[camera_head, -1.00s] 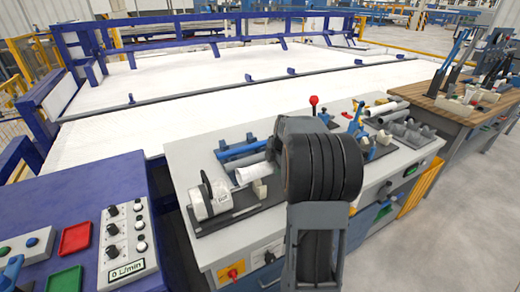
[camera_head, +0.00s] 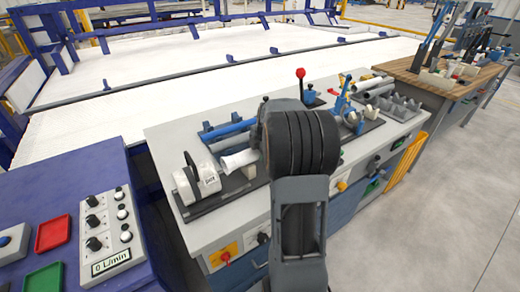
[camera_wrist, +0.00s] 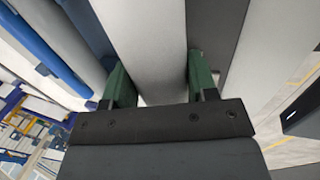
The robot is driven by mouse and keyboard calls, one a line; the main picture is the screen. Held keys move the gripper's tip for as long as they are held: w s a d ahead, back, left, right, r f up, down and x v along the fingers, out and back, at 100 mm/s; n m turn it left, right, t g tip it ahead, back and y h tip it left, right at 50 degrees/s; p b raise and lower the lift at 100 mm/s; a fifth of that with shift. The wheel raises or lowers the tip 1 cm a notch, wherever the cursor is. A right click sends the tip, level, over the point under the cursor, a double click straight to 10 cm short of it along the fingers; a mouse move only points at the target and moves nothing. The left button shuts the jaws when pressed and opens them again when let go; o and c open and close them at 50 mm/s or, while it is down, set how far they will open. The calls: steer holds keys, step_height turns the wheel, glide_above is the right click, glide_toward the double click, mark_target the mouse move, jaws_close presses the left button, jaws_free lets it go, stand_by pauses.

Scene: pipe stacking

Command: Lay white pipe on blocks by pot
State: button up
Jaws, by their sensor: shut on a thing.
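The white pipe (camera_head: 238,160) is on the bench's left part in the head view, its near end beside a white round drum-like thing (camera_head: 208,180) with a dark label, perhaps the pot. A small pale block (camera_head: 249,172) is just by the pipe. In the wrist view, my gripper (camera_wrist: 158,76) has its two green fingers on either side of the white pipe (camera_wrist: 145,45), shut on it. My arm hides the gripper and the pipe's far end in the head view. I cannot tell whether the pipe touches the blocks.
Blue pipes (camera_head: 230,129) lie behind the white pipe. A red-knobbed lever (camera_head: 300,74) stands behind my arm. Grey pipes (camera_head: 374,84) and grey cradles (camera_head: 401,104) fill the bench's right side. A control panel (camera_head: 109,232) is at lower left.

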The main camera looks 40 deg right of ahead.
steer(key=shift+f, duration=0.45)
steer(key=o, duration=1.1)
steer(key=v, duration=1.4)
